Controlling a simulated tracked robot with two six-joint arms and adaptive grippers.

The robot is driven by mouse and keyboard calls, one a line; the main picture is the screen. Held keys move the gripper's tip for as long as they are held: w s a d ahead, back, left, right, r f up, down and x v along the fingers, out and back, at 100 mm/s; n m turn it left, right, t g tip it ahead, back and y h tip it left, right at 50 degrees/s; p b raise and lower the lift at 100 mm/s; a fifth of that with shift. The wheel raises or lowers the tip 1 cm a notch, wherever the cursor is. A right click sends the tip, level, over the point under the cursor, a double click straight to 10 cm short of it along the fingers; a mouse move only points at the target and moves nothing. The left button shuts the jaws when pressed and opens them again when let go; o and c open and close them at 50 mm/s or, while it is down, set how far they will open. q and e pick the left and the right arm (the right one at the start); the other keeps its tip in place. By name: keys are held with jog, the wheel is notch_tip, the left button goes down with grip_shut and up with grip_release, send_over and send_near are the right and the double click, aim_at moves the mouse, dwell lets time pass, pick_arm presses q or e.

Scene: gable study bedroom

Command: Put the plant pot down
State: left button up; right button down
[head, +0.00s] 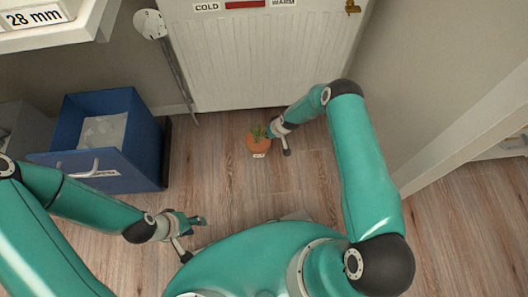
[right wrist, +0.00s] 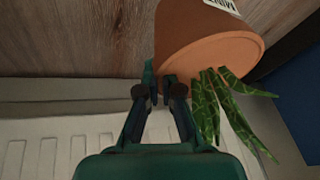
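The plant pot (head: 258,147) is terracotta, with green leaves and a white label, and shows over the wood floor near the radiator. My right gripper (head: 272,130) is at the pot's upper right side. In the right wrist view the pot (right wrist: 200,38) shows its rim and hanging leaves. The fingers of my right gripper (right wrist: 160,88) are closed together on the rim's edge, one on each side of its wall. The pot's base is out of that view, and I cannot tell if it touches the floor. My left gripper (head: 198,222) is empty, away from the pot.
A blue drawer box (head: 112,175) with a handle stands at the left. A white radiator (head: 268,65) is on the back wall. A white shelf edge (head: 80,30) juts out at the upper left. Floor (head: 215,155) is clear around the pot.

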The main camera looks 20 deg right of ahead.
notch_tip(320, 180, down, 9)
jog(key=b, duration=0.7)
jog(key=shift+w+b, duration=0.1)
jog(key=shift+b, duration=0.3)
jog(key=c, duration=1.3)
grip_release()
